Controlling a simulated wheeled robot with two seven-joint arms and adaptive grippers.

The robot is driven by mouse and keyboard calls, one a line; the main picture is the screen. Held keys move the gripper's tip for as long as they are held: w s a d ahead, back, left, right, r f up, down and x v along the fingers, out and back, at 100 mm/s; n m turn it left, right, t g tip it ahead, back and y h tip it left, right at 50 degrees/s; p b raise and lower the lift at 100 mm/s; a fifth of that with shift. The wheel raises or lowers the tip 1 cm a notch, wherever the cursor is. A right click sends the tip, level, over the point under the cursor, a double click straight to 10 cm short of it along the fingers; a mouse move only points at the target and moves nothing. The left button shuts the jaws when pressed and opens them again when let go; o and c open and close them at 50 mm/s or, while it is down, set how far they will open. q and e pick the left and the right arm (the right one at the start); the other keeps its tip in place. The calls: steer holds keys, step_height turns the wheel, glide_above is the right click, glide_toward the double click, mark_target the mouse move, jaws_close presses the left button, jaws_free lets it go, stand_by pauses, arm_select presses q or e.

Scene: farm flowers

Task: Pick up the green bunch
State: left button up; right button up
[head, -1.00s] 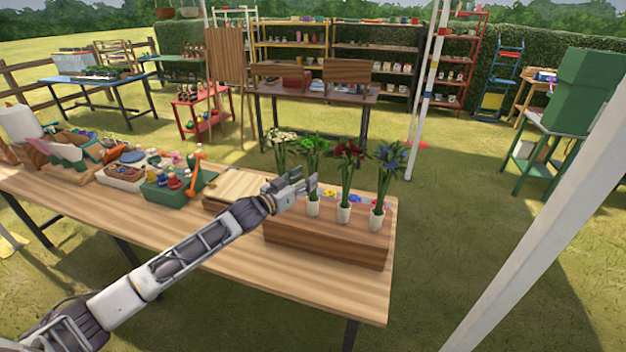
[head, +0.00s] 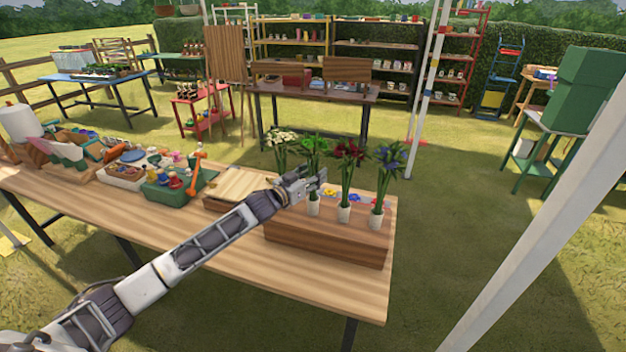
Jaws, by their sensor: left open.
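The green bunch (head: 313,147) stands upright, its white wrapped base (head: 314,209) on the wooden stand (head: 325,241) at the table's right end. It is second from the left in a row of bunches. My left gripper (head: 318,181) is open, with its fingertips at the green bunch's stems. Whether the stems lie between the fingers or behind them, I cannot tell. The white bunch (head: 281,140) is to its left, with its lower part hidden by my gripper. My right gripper is not in view.
The red bunch (head: 348,155) and blue bunch (head: 389,158) stand close on the right. A wooden box (head: 238,187), a green crate (head: 168,194) and a white tray (head: 124,176) fill the left. The table's (head: 330,296) front strip is bare. A white pole (head: 430,75) rises behind.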

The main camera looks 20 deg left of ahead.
mark_target(307, 149)
arm_select(q)
jaws_close()
stand_by(0.3)
steer(key=shift+r, duration=0.15)
steer(key=shift+r, duration=4.9)
